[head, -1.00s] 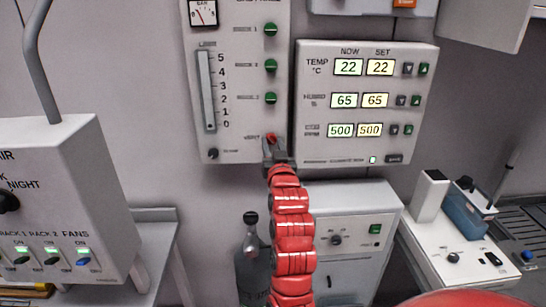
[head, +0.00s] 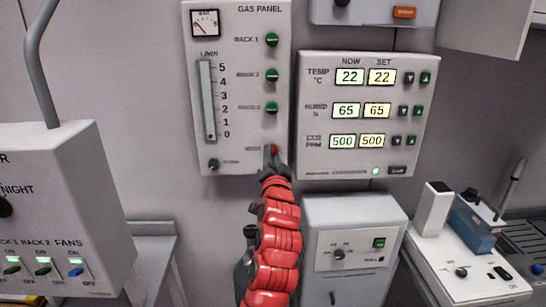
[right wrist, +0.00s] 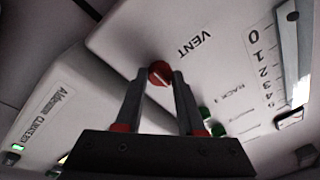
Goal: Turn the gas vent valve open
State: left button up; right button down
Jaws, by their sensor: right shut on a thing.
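The gas panel (head: 240,150) hangs on the wall, with several green rack knobs in a column and the red vent valve knob (head: 274,149) at its lower right. In the right wrist view the red vent knob (right wrist: 160,73) sits between my fingertips, beside the printed word VENT. My right gripper (head: 272,158) is at the panel, shut on the vent knob; it fills the space around the knob in the head view and partly hides it. The right wrist view shows both fingers (right wrist: 157,85) on either side of the knob. My left gripper is not in view.
A climate display (head: 365,115) is just right of the gas panel. A grey cabinet (head: 352,235) stands below, and a fan control box (head: 65,220) is at the left. A white bench device (head: 460,255) is at the right.

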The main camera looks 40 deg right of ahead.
dwell(0.5)
jog(key=c, duration=0.5)
grip_release()
jog(key=p+v, duration=1.5)
jog(key=v, duration=0.2)
jog(key=shift+s+a+f, duration=0.1)
jog(key=shift+s+f, duration=0.05)
jog(key=shift+f, duration=0.05)
